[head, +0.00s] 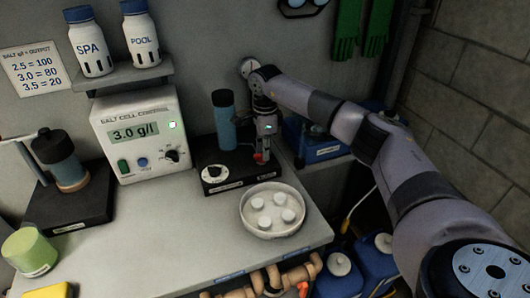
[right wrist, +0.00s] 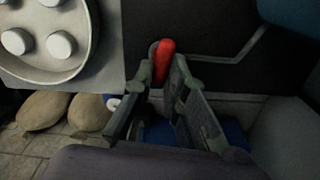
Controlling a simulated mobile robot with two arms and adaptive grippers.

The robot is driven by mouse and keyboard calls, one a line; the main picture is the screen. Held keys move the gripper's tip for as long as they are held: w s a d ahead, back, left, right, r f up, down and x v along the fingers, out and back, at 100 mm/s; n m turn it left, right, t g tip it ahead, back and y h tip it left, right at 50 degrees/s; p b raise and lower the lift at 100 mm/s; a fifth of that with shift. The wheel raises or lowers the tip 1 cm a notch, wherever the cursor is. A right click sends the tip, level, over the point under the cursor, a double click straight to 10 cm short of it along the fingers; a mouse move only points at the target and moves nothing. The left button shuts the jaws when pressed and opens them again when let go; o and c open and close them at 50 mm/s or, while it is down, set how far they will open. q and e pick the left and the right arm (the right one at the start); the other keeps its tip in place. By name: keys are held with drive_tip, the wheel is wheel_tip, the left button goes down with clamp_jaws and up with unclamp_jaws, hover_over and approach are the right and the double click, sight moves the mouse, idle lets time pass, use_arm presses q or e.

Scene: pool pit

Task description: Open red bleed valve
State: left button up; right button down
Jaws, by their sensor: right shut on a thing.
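The red bleed valve (head: 258,157) shows as a small red piece at the right side of a black unit (head: 240,180). In the right wrist view its red handle (right wrist: 166,54) stands up between my fingers. My right gripper (head: 263,150) points down at it, and in the right wrist view the gripper (right wrist: 163,74) is shut on the handle from both sides. The fingers hide the handle's lower part, and I cannot tell how far it is turned. My left gripper is not in view.
A blue cylinder (head: 224,118) stands on the black unit, close left of my gripper. The salt cell control box (head: 140,160) is further left. A round white dish (head: 248,225) with several white tablets is in front.

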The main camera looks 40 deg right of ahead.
drive_tip(key=shift+w+n, duration=0.1)
drive_tip(key=shift+n, duration=0.8)
drive_tip(key=shift+r, duration=0.1)
drive_tip(key=c, duration=1.6)
unclamp_jaws()
wheel_tip(320, 180, up, 12)
